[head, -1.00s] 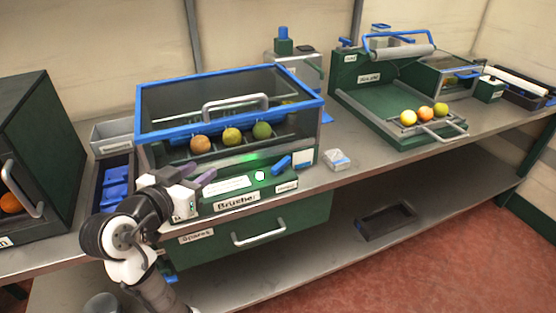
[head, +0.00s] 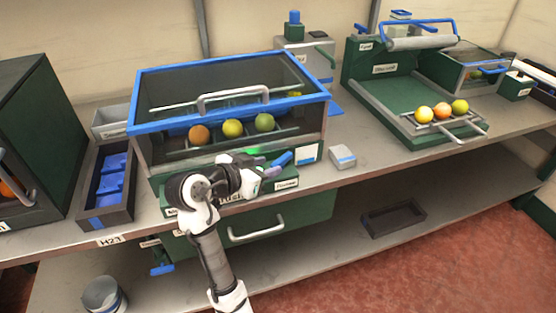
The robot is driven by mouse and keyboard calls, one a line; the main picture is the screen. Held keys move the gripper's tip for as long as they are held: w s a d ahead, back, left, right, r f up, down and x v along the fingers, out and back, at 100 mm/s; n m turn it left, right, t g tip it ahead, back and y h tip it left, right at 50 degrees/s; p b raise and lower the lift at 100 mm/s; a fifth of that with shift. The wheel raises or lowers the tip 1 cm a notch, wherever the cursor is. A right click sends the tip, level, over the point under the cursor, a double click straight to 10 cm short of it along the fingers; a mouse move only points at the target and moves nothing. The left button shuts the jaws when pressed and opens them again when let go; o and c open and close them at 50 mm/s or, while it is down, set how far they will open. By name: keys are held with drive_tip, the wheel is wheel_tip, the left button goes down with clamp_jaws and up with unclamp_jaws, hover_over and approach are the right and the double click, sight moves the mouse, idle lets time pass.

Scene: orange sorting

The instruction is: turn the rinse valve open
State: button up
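No label reading "rinse" can be made out. A blue lever (head: 284,158) sits at the right end of the green Brusher panel, tilted up to the right; I cannot tell whether it is the rinse valve. My gripper (head: 272,168) is in front of the panel, its purple-grey fingertips just left of the lever, seemingly close to it. Whether they touch it, and how far the fingers are apart, cannot be made out. My wrist and arm hide the panel's left part and most of its label. A second blue handle (head: 161,269) shows low under the bench edge at left.
The Brusher's clear blue-framed box (head: 228,95) stands behind the panel with several fruits inside. A small grey-white block (head: 343,156) lies right of the panel. A drawer handle (head: 257,229) juts out below. A dark tray (head: 104,190) with blue pieces is at left.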

sight(275, 163)
drive_tip(key=shift+p+x, duration=0.3)
drive_tip(key=shift+x, duration=2.3)
clamp_jaws()
